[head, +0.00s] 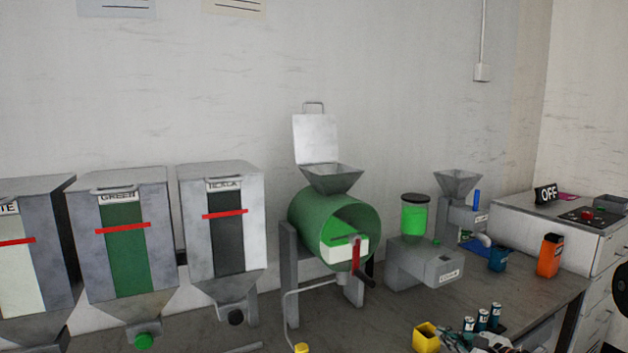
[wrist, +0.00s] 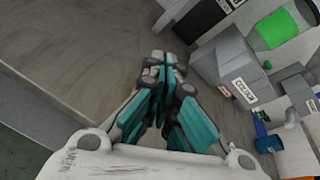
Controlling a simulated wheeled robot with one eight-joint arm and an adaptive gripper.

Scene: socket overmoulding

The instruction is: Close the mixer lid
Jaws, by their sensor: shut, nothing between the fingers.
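The mixer (head: 310,225) is a green drum on a grey stand at the middle of the head view. A grey hopper (head: 331,180) sits on top of it. The mixer lid (head: 317,138) is a pale square plate with a handle at its top edge, and it stands upright behind the hopper, open. My gripper (head: 483,312) is low at the right of the head view, well below and right of the lid. In the wrist view my gripper (wrist: 163,68) has its teal and grey fingers together, with nothing between them. The lid does not show in the wrist view.
Hopper bins (head: 222,220) line the left. Right of the mixer are a grey unit with a green jar (head: 414,219), a small grey hopper machine (head: 458,185), a blue cup (head: 498,259) and an orange container (head: 549,256). A yellow cup (head: 426,338) is near my gripper.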

